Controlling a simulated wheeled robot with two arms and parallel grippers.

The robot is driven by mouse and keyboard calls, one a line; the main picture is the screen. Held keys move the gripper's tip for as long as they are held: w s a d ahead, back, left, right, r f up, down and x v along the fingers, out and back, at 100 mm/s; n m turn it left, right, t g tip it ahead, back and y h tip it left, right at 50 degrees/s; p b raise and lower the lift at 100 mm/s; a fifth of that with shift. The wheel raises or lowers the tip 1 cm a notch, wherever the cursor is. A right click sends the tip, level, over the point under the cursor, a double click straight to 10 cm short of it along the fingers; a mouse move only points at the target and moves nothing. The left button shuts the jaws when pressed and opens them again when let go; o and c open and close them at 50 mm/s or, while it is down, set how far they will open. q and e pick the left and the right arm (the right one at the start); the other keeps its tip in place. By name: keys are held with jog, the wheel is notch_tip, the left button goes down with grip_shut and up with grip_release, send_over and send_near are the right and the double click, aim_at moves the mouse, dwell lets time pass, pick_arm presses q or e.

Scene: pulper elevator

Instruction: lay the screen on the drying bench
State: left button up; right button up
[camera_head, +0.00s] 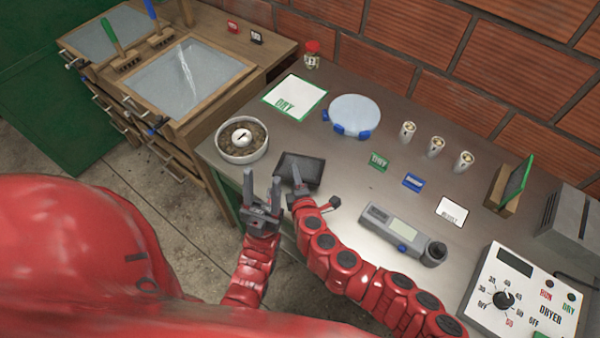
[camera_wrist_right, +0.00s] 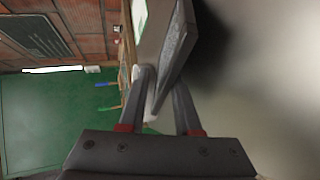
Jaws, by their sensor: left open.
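A dark rectangular screen (camera_head: 302,168) with a raised rim is at the near edge of the metal bench (camera_head: 345,190). My right gripper (camera_head: 297,182) is at its near edge; in the right wrist view the dark slab (camera_wrist_right: 176,52) runs between both fingers (camera_wrist_right: 163,85), which close on it. Whether it touches the bench is unclear. A white, green-bordered card marked DRY (camera_head: 294,97) lies beyond it. My left gripper (camera_head: 262,188) is open and empty, just left of the screen. Nothing visible is labelled as a drying bench.
A round bowl (camera_head: 242,139) stands left of the screen. A wooden stand with framed panes (camera_head: 188,78) is at left.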

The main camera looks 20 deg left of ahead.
jog(key=v, duration=0.7)
jog(key=shift+s+d+r, duration=0.1)
jog(key=shift+s+d, duration=0.15)
jog(key=shift+s, duration=0.05)
notch_tip(320, 180, up, 7)
jog(key=s+d+p, duration=0.1)
jog(key=s+p, duration=0.1)
jog(key=p, duration=0.2)
jog(key=shift+s+p, duration=0.25)
jog(key=shift+p, duration=0.15)
jog(key=shift+d, duration=0.1)
